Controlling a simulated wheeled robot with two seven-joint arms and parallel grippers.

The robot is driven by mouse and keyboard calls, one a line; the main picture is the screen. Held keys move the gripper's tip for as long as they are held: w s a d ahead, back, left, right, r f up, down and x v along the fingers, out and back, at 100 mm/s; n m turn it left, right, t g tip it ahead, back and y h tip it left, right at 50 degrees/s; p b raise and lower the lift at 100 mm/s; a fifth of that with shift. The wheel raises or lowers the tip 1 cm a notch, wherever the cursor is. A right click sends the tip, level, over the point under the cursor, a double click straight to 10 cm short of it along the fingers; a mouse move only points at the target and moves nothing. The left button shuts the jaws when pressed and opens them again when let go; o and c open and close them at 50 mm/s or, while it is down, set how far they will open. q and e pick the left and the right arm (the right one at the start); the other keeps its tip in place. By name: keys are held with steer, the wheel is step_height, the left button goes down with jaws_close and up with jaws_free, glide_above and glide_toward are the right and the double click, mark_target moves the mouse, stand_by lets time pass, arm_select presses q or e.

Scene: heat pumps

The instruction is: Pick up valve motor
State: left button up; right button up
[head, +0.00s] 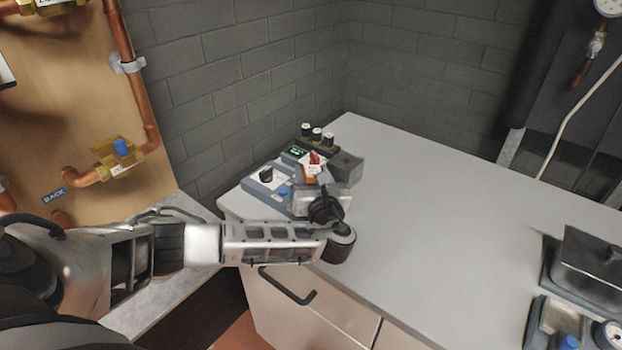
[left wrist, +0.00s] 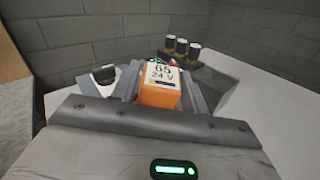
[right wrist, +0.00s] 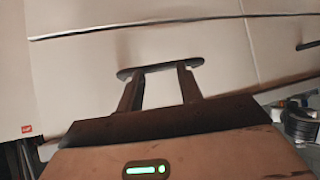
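The valve motor is an orange box with a white top label reading "65 24 V" (left wrist: 160,92). In the left wrist view it lies between the two fingers of my left gripper (left wrist: 163,84). The fingers flank it closely; I cannot tell whether they press on it. In the head view a bit of its orange side (head: 309,172) shows past my left gripper (head: 322,188), which reaches over the left part of the counter and hides much of it. My right gripper (right wrist: 160,82) is open and empty, its fingers apart in front of a pale cabinet front.
The grey counter (head: 430,205) is clear in its middle. A row of black, white-topped cylinders (head: 318,134) stands behind the motor. A grey device with a black knob (head: 266,180) is to its left. A dark lidded box (head: 590,268) sits at the right. A dark drawer handle (right wrist: 160,68) is near my right gripper.

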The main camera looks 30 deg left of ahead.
arm_select(q)
steer(key=c, duration=0.7)
steer(key=shift+r, duration=0.1)
